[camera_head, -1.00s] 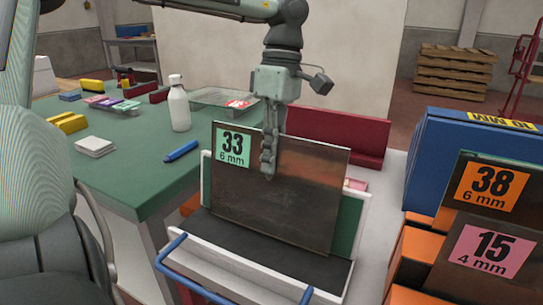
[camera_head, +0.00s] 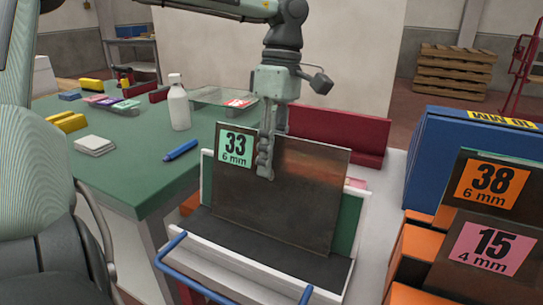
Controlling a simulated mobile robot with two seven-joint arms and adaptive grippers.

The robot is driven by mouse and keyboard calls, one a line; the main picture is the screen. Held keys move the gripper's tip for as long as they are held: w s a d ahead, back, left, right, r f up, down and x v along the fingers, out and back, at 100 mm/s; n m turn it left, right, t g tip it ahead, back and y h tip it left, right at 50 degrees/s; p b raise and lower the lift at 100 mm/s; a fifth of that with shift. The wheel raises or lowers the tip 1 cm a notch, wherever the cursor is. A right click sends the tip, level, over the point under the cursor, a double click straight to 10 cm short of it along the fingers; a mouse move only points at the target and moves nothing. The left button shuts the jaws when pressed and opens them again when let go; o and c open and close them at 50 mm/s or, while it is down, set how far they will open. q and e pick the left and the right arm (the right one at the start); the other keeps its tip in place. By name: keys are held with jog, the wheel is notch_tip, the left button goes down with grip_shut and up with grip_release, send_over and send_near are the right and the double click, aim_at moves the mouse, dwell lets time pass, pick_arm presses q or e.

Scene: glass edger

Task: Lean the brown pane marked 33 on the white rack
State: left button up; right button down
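The brown pane marked 33 (camera_head: 300,210), with a mint-green "33 6 mm" label (camera_head: 235,149), stands with its lower edge on the black ledge (camera_head: 250,252) of the white rack (camera_head: 242,274). It tilts back toward the rack's green backing (camera_head: 350,218), most of which it hides. My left gripper (camera_head: 274,150) straddles the pane's top edge from above. One finger is in front of the pane and the other is mostly hidden behind it. The fingers look spread, with the front one apart from the glass. My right gripper is out of view.
A green table (camera_head: 130,160) with a white bottle (camera_head: 179,104) and a blue marker (camera_head: 181,150) stands left. Orange racks at right hold panes marked 38 (camera_head: 490,185) and 15 (camera_head: 484,248). A dark red rack (camera_head: 335,133) is behind. A blue handle (camera_head: 235,297) crosses the front.

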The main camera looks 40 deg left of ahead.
pick_arm(q)
jog(key=v, duration=1.2)
dwell(0.3)
